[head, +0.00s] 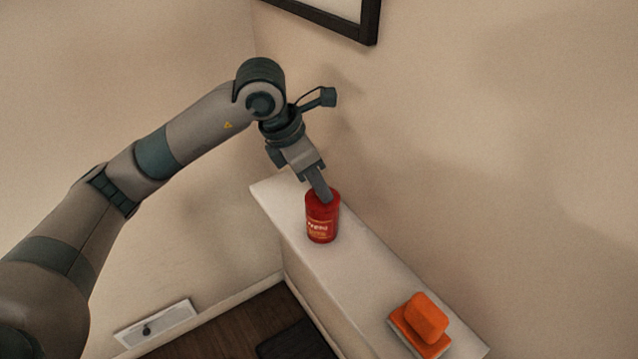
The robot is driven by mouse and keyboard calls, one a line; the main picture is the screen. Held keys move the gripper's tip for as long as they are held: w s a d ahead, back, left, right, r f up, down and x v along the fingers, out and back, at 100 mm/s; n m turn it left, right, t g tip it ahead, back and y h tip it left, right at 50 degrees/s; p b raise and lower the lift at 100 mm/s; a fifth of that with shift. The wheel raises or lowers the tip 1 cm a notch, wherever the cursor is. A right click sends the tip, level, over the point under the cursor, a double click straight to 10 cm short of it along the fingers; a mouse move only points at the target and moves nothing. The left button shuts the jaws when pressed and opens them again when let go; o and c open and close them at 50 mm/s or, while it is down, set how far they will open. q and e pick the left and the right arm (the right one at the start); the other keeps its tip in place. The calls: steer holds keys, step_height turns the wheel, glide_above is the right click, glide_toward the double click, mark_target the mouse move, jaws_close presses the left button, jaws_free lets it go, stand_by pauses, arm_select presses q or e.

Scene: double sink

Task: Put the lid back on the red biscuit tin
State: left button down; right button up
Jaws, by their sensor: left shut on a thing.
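The red biscuit tin (321,226) stands upright on a narrow white ledge, with a yellow and white label on its side. My left gripper (325,197) points down at the top of the tin from above. Its fingers are shut on the lid, which is mostly hidden by the fingers and looks the same red as the tin. I see no clear gap between lid and tin, but I cannot tell whether the lid is seated. My right gripper is not in view.
The white ledge (352,262) runs along the wall toward the lower right. The ledge between tin and dish is clear. A dark picture frame (352,28) hangs above.

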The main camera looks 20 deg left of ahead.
arm_select(q)
steer(key=shift+b, duration=0.4)
stand_by(0.6)
steer(key=c, duration=1)
jaws_free()
steer(key=shift+c, duration=0.2)
steer(key=shift+r, duration=0.1)
steer(key=shift+r+p, duration=1.35)
steer(key=shift+r, duration=2.05)
jaws_close()
steer(key=shift+f+b, duration=1.4)
steer(key=shift+f, duration=0.05)
